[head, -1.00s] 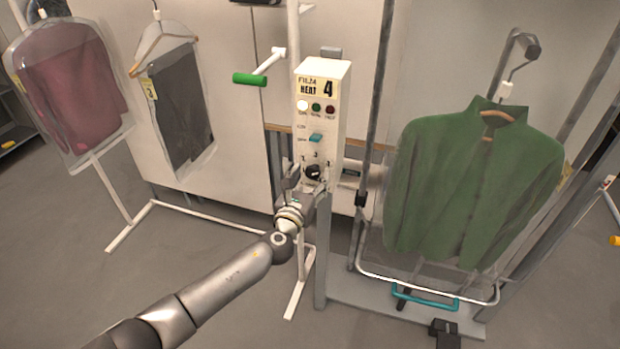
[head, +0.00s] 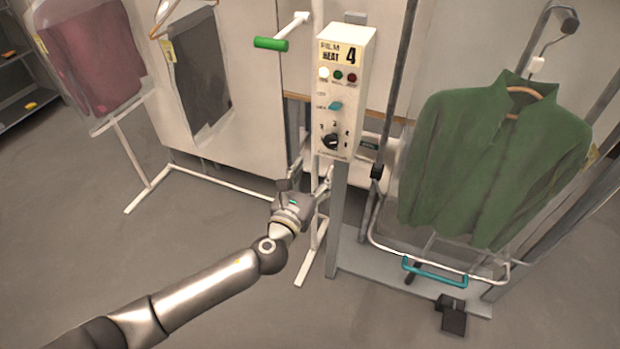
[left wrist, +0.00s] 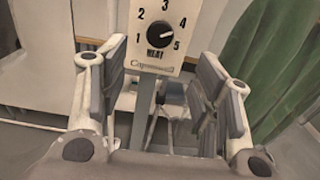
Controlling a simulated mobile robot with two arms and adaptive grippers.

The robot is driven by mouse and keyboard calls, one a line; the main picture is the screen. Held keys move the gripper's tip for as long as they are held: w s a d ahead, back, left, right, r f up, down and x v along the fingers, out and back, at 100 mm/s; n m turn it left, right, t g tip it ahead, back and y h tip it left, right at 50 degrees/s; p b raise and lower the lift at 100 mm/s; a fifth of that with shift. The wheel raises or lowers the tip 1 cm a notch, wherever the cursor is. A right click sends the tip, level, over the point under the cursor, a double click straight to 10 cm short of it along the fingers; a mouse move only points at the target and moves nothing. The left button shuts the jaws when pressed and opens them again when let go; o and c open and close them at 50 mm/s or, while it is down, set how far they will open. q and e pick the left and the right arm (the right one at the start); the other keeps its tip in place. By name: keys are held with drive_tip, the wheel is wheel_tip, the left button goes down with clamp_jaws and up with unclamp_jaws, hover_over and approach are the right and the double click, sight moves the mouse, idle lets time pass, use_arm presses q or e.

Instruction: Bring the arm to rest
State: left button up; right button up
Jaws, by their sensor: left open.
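My left gripper (head: 308,182) is in front of and below the heat control box (head: 343,90). In the left wrist view its fingers (left wrist: 158,95) are spread apart with nothing between them. The black heat dial (head: 331,141) on the box is clear of the fingers. In the left wrist view the dial (left wrist: 160,35) shows above the fingertips, its white pointer between 4 and 5. My left arm (head: 205,290) reaches in from the lower left. My right gripper is not in view.
A green jacket (head: 490,160) hangs at the right above a frame with a teal handle (head: 435,272). A green-gripped lever (head: 271,43) sticks out left of the box. Bagged maroon (head: 90,50) and dark garments (head: 200,70) hang at the left. The floor (head: 80,240) at lower left is open.

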use_arm(q)
drive_tip(key=shift+v, duration=0.8)
